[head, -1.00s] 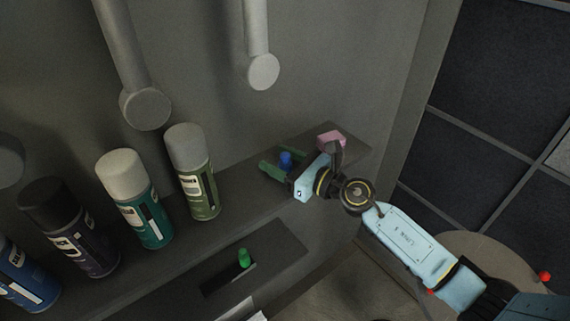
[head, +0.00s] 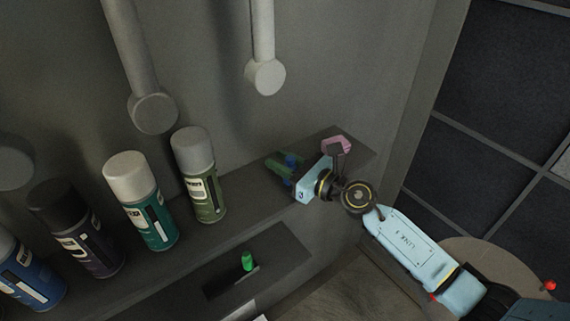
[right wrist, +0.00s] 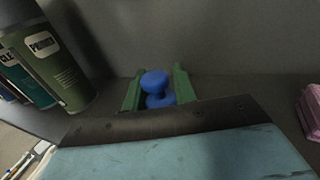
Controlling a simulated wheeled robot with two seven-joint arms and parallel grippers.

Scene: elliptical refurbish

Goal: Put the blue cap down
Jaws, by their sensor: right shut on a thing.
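The blue cap (right wrist: 157,88) has a rounded knob shape. In the right wrist view it sits between the two green fingers of my right gripper (right wrist: 155,90), low against the grey shelf. In the head view the blue cap (head: 291,159) is a small patch of blue at my right gripper (head: 284,165), partly covered by a finger. My right gripper is shut on it, at the shelf (head: 243,200) near its right end. Whether the cap's underside touches the shelf is hidden. My left gripper is not in view.
Several spray cans stand in a row on the shelf, the nearest an olive green one (head: 200,175). A pink block (head: 337,145) lies right of my gripper. A green peg (head: 247,261) stands in a dark slot below. Grey rods (head: 265,75) hang above.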

